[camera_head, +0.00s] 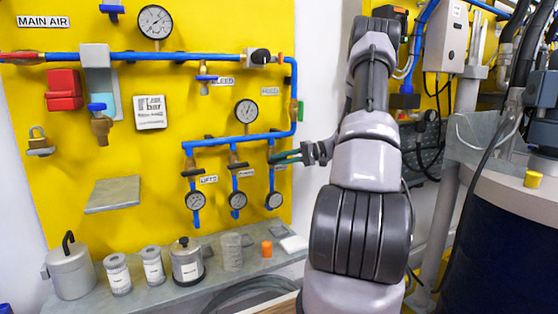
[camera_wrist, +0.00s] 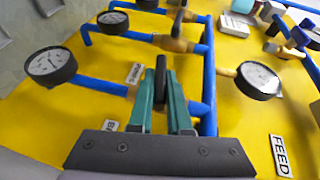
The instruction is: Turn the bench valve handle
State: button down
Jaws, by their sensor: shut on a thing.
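My gripper (camera_head: 288,157) reaches left to the rightmost of three drop valves on the lower blue manifold. In the wrist view its green fingers (camera_wrist: 160,98) are shut on a dark valve handle (camera_wrist: 161,76), which stands between them. A label beginning with "B" (camera_wrist: 109,126) sits beside this branch, partly cut off by the gripper. The branch's gauge (camera_wrist: 50,66) is at the left in the wrist view and below the valve in the head view (camera_head: 274,201). The handle is mostly hidden by the fingers in the head view.
Neighbouring valves have handles close by, such as the middle one (camera_head: 236,166). A gauge (camera_wrist: 258,80) and a FEED label (camera_wrist: 280,155) lie right in the wrist view. A grey shelf (camera_head: 215,272) with canisters runs below the yellow panel (camera_head: 60,190). A dark drum (camera_head: 500,250) stands right.

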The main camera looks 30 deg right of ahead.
jog(key=shift+f+m+t+y, duration=0.1)
jog(key=shift+m+t+y, duration=0.2)
jog(key=shift+y, duration=0.6)
jog(key=c, duration=0.9)
grip_release()
jog(key=shift+o, duration=0.2)
jog(key=v, duration=1.1)
